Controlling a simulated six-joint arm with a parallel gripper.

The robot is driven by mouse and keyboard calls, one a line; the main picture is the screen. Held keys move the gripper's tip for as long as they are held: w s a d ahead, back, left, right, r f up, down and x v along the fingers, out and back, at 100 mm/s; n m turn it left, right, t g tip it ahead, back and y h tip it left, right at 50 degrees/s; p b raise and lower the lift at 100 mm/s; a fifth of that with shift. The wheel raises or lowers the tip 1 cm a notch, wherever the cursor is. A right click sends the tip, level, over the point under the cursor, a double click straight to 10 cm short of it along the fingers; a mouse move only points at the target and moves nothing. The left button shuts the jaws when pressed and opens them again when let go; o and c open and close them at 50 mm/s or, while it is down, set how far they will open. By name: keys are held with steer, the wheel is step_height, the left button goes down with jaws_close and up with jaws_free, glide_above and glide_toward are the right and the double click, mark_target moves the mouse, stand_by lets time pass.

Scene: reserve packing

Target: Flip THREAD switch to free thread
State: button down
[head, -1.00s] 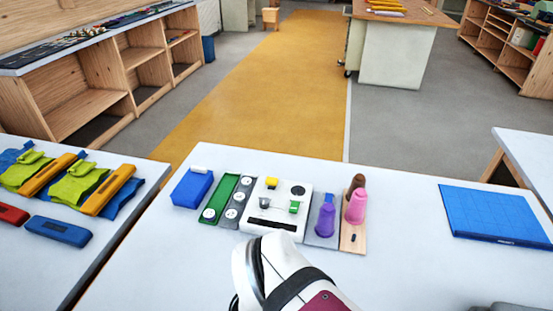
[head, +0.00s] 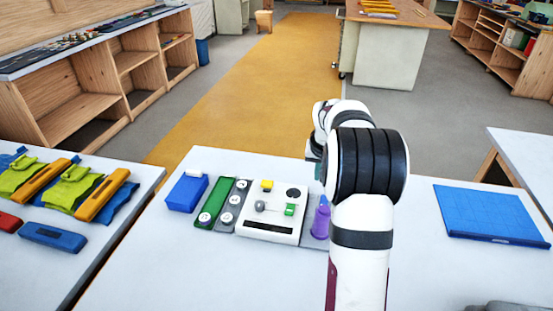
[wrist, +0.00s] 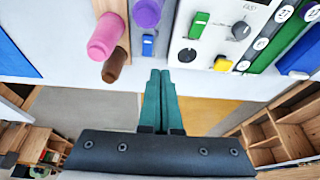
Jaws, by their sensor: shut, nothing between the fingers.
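My gripper (wrist: 160,74) has green fingers pressed together and empty. The white panel also shows in the head view (head: 273,228), with a yellow button (head: 267,184), a grey knob (head: 260,206), a green switch (head: 290,210) and a black dial (head: 293,193). The grey plate carries a purple cone (head: 321,221) and a small blue piece (wrist: 148,45). I cannot read a THREAD label on any switch.
A pink cone (wrist: 106,36) and a brown one (wrist: 116,66) stand right of the grey plate; my arm hides them in the head view. A blue mat (head: 490,213) lies right.

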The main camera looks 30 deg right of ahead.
steer(key=shift+h, duration=0.3)
steer(key=d, duration=0.1)
steer(key=d+f, duration=0.1)
steer(key=d, duration=0.2)
steer(key=shift+w+d+f, duration=0.1)
steer(key=shift+d+f, duration=0.2)
steer(key=shift+f, duration=0.1)
steer(key=x, duration=1.4)
steer(key=shift+a+f, duration=0.1)
steer(key=shift+a, duration=0.2)
